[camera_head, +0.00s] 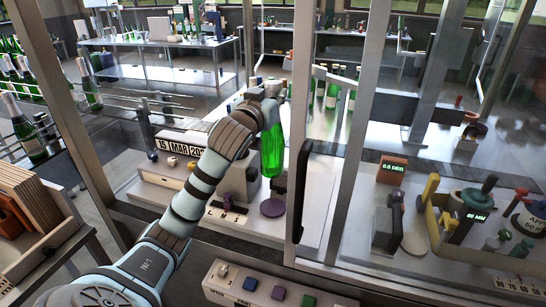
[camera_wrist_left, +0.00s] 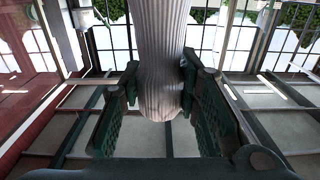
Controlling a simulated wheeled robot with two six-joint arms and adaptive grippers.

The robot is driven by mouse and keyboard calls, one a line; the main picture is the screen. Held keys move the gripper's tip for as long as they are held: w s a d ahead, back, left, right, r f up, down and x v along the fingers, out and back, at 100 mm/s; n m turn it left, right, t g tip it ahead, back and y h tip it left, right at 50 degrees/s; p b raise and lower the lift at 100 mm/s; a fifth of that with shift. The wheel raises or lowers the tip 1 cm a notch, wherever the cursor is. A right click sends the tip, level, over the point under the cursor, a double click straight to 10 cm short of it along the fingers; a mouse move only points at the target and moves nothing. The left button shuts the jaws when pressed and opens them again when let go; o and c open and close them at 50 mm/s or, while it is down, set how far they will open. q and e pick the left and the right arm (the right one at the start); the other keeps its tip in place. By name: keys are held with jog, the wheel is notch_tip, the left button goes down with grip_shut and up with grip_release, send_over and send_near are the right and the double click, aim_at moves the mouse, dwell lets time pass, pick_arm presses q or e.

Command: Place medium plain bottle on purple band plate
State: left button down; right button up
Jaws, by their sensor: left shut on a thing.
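A green bottle (camera_head: 272,150) hangs roughly upright below my left gripper (camera_head: 268,98) in the head view. That gripper is shut on the bottle's upper part, which its fingers mostly hide. The round purple plate (camera_head: 272,208) lies on the pale machine base below the bottle, and the bottle's bottom appears above it, apart from it. In the left wrist view, a pale ribbed form (camera_wrist_left: 163,65) stands between the fingers of my left gripper (camera_wrist_left: 160,90); I cannot tell what part it is. My right gripper is not in view.
A metal frame post (camera_head: 300,110) and a dark door handle (camera_head: 299,190) stand right of the bottle. A date display (camera_head: 180,148) sits on the machine at left. Dark bottles (camera_head: 30,135) stand at far left. Coloured buttons (camera_head: 278,293) line the front panel.

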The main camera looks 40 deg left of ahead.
aim_at(273, 144)
pick_arm(q)
jog(key=f, duration=0.8)
jog(key=f+b, duration=0.1)
jog(key=f, duration=0.4)
jog(key=shift+w, duration=0.25)
jog(key=shift+s+f, duration=0.1)
jog(key=shift+f, duration=0.3)
jog(key=c, duration=1.2)
grip_release()
jog(key=shift+f, duration=0.1)
jog(key=b+v, duration=0.1)
jog(key=v, duration=1.1)
